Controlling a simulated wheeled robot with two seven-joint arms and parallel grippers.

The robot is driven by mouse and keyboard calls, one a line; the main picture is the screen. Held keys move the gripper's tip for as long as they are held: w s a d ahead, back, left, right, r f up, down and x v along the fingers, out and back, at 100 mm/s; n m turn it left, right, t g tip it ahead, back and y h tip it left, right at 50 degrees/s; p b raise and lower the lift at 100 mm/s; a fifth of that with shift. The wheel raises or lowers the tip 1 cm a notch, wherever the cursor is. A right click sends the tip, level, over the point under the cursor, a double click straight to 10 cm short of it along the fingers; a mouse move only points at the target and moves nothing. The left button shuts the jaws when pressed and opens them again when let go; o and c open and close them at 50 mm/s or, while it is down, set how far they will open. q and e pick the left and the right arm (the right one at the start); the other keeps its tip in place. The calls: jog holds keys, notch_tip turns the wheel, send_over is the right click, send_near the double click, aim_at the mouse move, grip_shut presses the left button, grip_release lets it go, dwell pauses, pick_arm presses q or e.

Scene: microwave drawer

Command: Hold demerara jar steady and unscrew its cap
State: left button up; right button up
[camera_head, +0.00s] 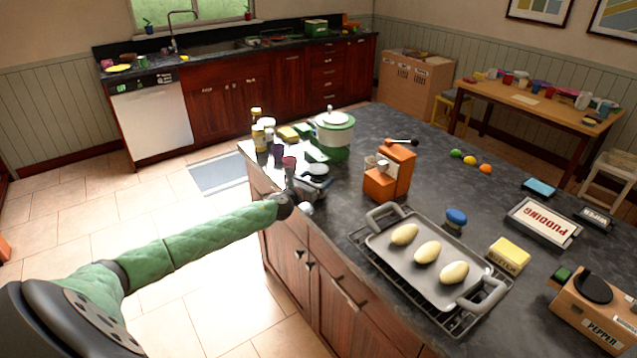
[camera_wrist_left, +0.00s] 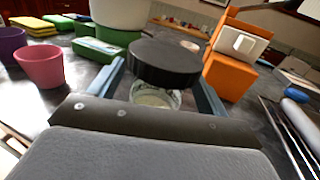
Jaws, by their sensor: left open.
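A glass jar (camera_wrist_left: 155,95) with a wide black cap (camera_wrist_left: 163,62) stands upright between the fingers of my left gripper (camera_wrist_left: 157,90) in the left wrist view. The cap is on the jar. The gripper is open, with one blue-grey finger on each side of the jar. I cannot tell whether either finger touches the glass. No label can be read on it. In the head view my left gripper (camera_head: 304,193) is at the counter's left edge, and a dark cap (camera_head: 316,168) shows just beyond it. My right gripper is not in view.
A pink cup (camera_head: 289,163) and a purple cup (camera_head: 278,150) stand left of the jar, a green-and-white pot (camera_head: 333,143) behind it. Orange boxes (camera_head: 381,185) stand to its right. A tray (camera_head: 387,240) with three pale oval items lies nearer.

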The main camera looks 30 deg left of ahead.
aim_at(319, 171)
pick_arm(q)
jog(key=shift+w, duration=0.2)
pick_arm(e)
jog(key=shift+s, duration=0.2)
pick_arm(q)
jog(key=c, duration=1.1)
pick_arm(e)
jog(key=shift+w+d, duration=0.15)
pick_arm(q)
jog(key=shift+r, duration=0.1)
jog(key=shift+r, duration=0.6)
jog(key=r, duration=0.2)
jog(key=d+r+b, duration=0.1)
jog(key=shift+s+r, duration=0.2)
jog(key=shift+s, duration=0.1)
jog(key=s+d+r, duration=0.2)
jog(key=d, duration=0.1)
jog(key=s+d+r+b, duration=0.1)
jog(key=s+d+r, duration=0.1)
jog(key=s+d+r+b, duration=0.1)
jog(key=s+d+r, duration=0.1)
jog(key=d, duration=0.1)
jog(key=shift+s+d+r, duration=0.1)
jog(key=shift+d, duration=0.2)
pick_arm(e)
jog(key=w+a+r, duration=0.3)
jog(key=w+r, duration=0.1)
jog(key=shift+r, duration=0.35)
